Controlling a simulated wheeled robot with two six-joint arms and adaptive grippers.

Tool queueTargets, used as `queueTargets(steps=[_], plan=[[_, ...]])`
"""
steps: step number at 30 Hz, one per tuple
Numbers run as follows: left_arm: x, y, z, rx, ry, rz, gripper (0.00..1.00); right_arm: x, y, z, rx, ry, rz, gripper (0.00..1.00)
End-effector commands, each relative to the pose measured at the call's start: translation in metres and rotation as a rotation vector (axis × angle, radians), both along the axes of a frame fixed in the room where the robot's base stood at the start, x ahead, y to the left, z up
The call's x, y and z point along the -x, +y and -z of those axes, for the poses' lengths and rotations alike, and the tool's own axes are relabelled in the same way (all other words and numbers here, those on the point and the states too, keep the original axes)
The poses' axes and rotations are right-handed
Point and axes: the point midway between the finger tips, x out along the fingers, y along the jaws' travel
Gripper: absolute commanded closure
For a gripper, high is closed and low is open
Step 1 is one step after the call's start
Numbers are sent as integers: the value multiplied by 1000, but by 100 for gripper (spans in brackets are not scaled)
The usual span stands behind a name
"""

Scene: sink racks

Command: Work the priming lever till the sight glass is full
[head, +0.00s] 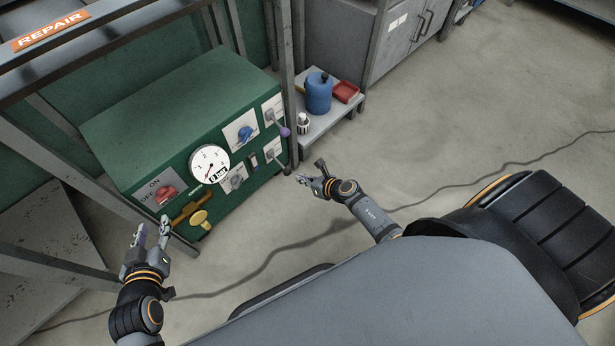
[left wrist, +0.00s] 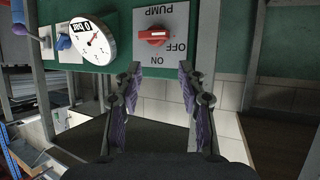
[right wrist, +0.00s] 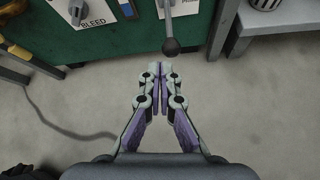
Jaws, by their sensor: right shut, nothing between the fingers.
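The green pump unit (head: 150,105) has two levers at the right of its front. The upper lever has a purple ball (head: 285,132); the lower has a dark ball (head: 286,171), also in the right wrist view (right wrist: 171,47). My right gripper (head: 300,179) is shut and empty, just short of the dark ball. My left gripper (head: 152,229) is open and empty, before the pump switch (left wrist: 153,37).
The gauge (head: 209,163) reads 0 bar. A bleed knob (head: 235,180), a blue knob (head: 245,134) and a yellow valve handle (head: 199,218) are on the front. Frame posts stand close by.

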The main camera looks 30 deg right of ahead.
Motion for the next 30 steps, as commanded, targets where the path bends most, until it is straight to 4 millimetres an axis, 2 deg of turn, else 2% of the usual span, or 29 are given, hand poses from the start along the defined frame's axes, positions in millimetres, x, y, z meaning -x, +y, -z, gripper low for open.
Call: queueTargets(steps=[6, 15, 22, 30], plan=[[32, -3, 43, 8, 204, 12, 60, 6, -2, -8, 0, 1, 0, 100], [87, -8, 91, 17, 483, 33, 60, 14, -7, -19, 0, 1, 0, 100], [120, -11, 111, 23, 626, 46, 60, 18, -8, -25, -1, 0, 1, 100], [130, -11, 117, 25, 667, 49, 60, 19, -9, -26, -1, 0, 1, 100]])
